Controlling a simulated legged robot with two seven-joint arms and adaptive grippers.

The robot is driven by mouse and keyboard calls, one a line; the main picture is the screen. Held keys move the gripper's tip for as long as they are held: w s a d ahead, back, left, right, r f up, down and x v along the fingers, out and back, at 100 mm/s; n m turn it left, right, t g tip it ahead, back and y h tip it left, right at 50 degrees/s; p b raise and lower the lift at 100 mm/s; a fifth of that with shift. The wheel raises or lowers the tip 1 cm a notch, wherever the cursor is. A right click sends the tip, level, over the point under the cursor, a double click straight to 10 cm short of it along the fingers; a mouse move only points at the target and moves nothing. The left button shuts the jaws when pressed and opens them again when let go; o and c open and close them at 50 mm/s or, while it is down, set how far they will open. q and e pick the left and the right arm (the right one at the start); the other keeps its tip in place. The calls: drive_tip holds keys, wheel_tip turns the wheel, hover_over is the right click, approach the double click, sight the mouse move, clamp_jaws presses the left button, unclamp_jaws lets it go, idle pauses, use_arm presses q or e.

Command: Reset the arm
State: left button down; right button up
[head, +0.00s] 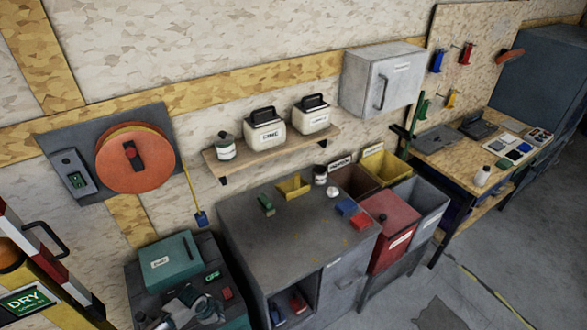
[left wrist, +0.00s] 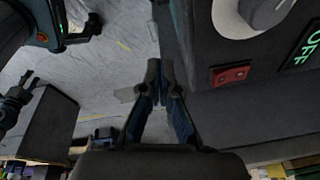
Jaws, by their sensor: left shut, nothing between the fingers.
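My left gripper (head: 190,303) is low in the head view, by the front of the dark machine with the teal box. Its fingers show clearly in the left wrist view (left wrist: 163,75). They are together at the tips with nothing between them. In that view they point along the grey side of a machine and lie over bare floor. In the head view the gripper is small and partly cut off by the bottom edge. I cannot make out my right gripper in either view.
A teal box (head: 172,262) sits on the dark machine. A red switch (left wrist: 230,75) is close to the fingers' right. A grey cabinet (head: 290,235) stands to the right with small blocks on it. A red-and-white barrier (head: 45,255) stands left. Open floor (head: 500,240) lies right.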

use_arm(q)
wheel_tip(320, 180, down, 9)
drive_tip(key=n+t, duration=0.1)
drive_tip(key=n, duration=0.2)
drive_tip(key=s+a+f+n+y+b, duration=0.1)
drive_tip(key=s+f+n, duration=0.2)
drive_tip(key=s+f, duration=0.55)
drive_tip(key=s+a+f+n+y, duration=0.1)
drive_tip(key=s+a+f+n, duration=0.15)
drive_tip(key=s+f, duration=0.55)
drive_tip(key=s+d+f+n, duration=0.1)
drive_tip(key=s+f, duration=0.2)
drive_tip(key=s, duration=0.5)
drive_tip(key=s+d+f+n+g, duration=0.1)
drive_tip(key=s+f, duration=0.3)
drive_tip(key=s, duration=0.5)
drive_tip(key=s+d+f+n+b, duration=0.1)
drive_tip(key=s+d+f+n, duration=0.1)
drive_tip(key=s, duration=0.7)
drive_tip(key=shift+d+f+g, duration=0.3)
drive_tip(key=shift+d+f, duration=0.3)
drive_tip(key=shift+f, duration=0.05)
use_arm(e)
wheel_tip(320, 180, down, 2)
drive_tip(key=shift+f, duration=0.1)
drive_tip(key=shift+w, duration=0.1)
